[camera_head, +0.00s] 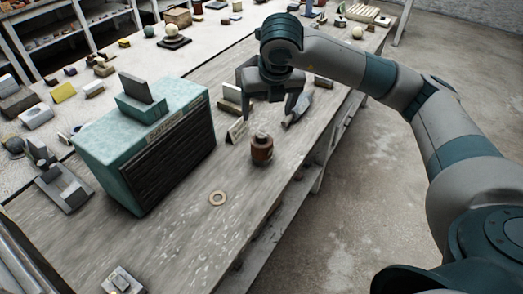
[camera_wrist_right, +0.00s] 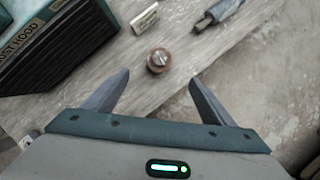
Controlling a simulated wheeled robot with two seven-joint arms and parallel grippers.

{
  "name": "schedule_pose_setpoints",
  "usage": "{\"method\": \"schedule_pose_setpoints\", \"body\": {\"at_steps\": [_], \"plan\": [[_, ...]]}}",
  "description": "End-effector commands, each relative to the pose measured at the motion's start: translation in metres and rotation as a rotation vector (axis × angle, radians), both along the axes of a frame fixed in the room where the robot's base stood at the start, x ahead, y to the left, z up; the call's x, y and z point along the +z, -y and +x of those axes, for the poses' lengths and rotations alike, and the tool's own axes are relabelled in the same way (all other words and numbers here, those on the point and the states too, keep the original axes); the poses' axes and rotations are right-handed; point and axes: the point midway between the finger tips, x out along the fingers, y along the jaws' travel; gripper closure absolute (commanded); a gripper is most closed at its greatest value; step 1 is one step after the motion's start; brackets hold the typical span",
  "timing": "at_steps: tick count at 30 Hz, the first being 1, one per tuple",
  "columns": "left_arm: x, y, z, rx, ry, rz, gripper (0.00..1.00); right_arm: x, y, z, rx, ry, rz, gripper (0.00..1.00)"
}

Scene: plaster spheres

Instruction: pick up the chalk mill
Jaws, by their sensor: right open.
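The chalk mill appears to be the small reddish-brown cylinder with a pale metal top (camera_head: 262,150), upright on the grey wooden bench right of the middle. My right gripper (camera_head: 268,108) is open and empty above the bench, behind the mill in the head view. In the right wrist view the mill (camera_wrist_right: 158,62) shows from above, lined up with the gap between the open fingers (camera_wrist_right: 160,78), just beyond the tips. No contact shows. My left gripper is not in view.
A green dust hood (camera_head: 145,140) with a dark slatted front stands left of the mill. The bench edge drops off on the right.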

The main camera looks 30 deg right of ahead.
Motion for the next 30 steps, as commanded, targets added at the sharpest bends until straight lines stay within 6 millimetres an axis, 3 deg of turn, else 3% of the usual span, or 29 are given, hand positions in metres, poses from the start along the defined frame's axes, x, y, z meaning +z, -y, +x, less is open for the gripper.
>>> {"method": "schedule_pose_setpoints", "body": {"at_steps": [12,18,24,30], "plan": [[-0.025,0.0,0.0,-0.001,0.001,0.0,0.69,-0.067,0.008,0.025,-0.001,-0.002,-0.001,0.22],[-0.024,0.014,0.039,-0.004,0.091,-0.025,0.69,-0.092,0.01,0.035,0.0,-0.002,0.0,0.22],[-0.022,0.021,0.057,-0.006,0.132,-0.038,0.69,-0.105,0.011,0.041,0.001,-0.002,0.0,0.22],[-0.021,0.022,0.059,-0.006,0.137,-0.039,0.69,-0.105,0.012,0.042,0.002,-0.001,0.0,0.22]]}}
